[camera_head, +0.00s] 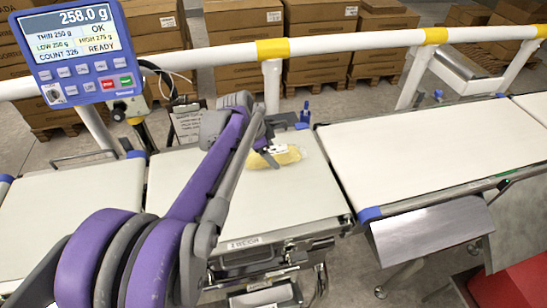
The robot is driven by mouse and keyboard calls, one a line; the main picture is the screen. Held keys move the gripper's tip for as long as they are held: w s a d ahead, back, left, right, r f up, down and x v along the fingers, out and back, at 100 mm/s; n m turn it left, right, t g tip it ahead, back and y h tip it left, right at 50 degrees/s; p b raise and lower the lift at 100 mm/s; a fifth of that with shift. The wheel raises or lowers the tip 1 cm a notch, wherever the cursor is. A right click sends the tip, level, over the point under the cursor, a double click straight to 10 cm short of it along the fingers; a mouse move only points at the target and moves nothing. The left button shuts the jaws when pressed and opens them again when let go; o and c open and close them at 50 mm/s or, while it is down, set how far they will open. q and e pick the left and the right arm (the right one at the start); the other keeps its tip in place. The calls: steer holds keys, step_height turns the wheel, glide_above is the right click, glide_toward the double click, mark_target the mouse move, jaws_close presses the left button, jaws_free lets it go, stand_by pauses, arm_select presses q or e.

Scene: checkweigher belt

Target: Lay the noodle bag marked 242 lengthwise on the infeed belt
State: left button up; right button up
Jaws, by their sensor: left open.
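A yellowish bag in clear wrap (286,156) lies on the middle belt (290,205), whose front label reads "2 WEIGH". Its mark is too small to read, so I cannot tell whether it is the 242 noodle bag. A long white belt (430,145) on the right and another belt (75,205) on the left are bare where seen; which is the infeed I cannot tell. My right gripper is out of view.
A blue display (78,50) at the upper left reads 258.0 g, OK and READY. A white rail with yellow bands (340,42) runs behind the belts. Stacked cartons (320,35) stand beyond. A metal chute (430,228) and a red bin (515,285) are front right.

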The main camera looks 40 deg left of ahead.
arm_select(q)
steer(key=shift+x, duration=0.8)
jaws_close()
steer(key=shift+r, duration=0.1)
